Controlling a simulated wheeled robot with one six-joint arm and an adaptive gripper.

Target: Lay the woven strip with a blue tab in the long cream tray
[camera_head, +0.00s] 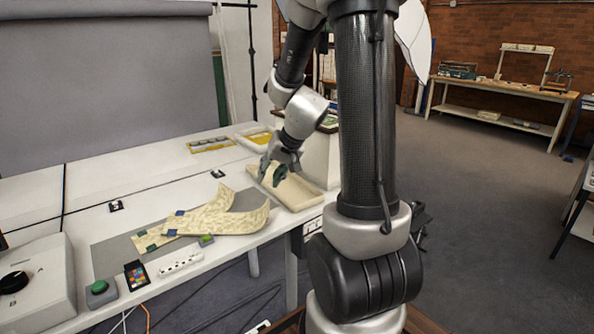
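Cream woven strips (230,220) lie overlapping on the grey mat, with their right ends curling up. A blue tab (169,232) shows at the left end of the pile, and another small blue patch lies just above it. Green tabs (142,233) show beside them. Which tab belongs to which strip is hard to tell. The long cream tray (306,200) stands right of the strips, near the table's right end. My gripper (272,176) points down over the tray's far-left part. A dark green patch shows at its fingers; I cannot tell whether it is held or part of the gripper.
A white box stands behind the tray, partly hidden by my arm. Yellow-framed trays (212,145) lie at the back. A colour card (136,275), a white power strip (181,264) and a grey device (38,285) are at the front left. The white table's middle back is mostly clear.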

